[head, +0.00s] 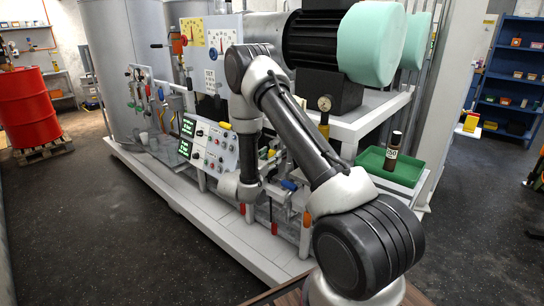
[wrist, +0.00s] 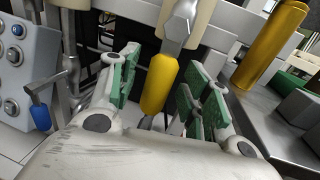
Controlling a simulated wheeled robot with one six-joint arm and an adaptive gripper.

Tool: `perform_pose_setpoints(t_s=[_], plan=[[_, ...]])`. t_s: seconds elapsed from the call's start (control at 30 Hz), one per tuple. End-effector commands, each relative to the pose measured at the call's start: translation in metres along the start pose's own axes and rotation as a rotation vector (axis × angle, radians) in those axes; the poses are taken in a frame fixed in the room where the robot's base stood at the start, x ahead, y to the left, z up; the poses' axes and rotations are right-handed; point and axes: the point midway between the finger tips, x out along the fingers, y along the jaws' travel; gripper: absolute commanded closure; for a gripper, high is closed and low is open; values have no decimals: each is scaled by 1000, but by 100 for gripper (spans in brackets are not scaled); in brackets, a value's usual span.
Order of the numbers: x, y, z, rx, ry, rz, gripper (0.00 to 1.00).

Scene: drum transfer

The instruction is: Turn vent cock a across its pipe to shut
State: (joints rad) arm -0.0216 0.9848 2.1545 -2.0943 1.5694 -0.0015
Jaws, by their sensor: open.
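In the wrist view, a yellow lever handle (wrist: 158,85) hangs down from a grey metal cock (wrist: 180,25) on a pipe. It looks like a vent cock, but no label shows which one. My gripper (wrist: 160,95) is open, with green-padded fingers on either side of the yellow handle. The handle's lower end is between the fingers or just beyond them; I cannot tell whether a pad touches it. In the head view, my wrist is in front of the skid's pipework, and the fingers are not clearly visible.
A control panel (head: 207,148) with lit displays is left of my wrist. A blue-handled lever (wrist: 40,115) hangs at the left in the wrist view. A yellow cylinder (wrist: 272,45) stands at right. A green tray (head: 375,165) holds a dark bottle (head: 392,152). A red drum (head: 25,105) stands far left.

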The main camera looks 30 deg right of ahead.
Motion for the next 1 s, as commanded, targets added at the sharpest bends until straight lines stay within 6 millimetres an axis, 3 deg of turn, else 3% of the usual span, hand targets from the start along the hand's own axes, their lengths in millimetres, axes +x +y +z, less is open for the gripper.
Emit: perform_pose_setpoints(t_s=[0.13, 0.4, 0.43, 0.7, 1.0], plan=[[13, 0, 0, 0, 0, -1, 52], [16, 0, 0, 0, 0, 0, 52], [15, 0, 0, 0, 0, 0, 54], [15, 0, 0, 0, 0, 0, 100], [12, 2, 0, -16, 3, 0, 100]])
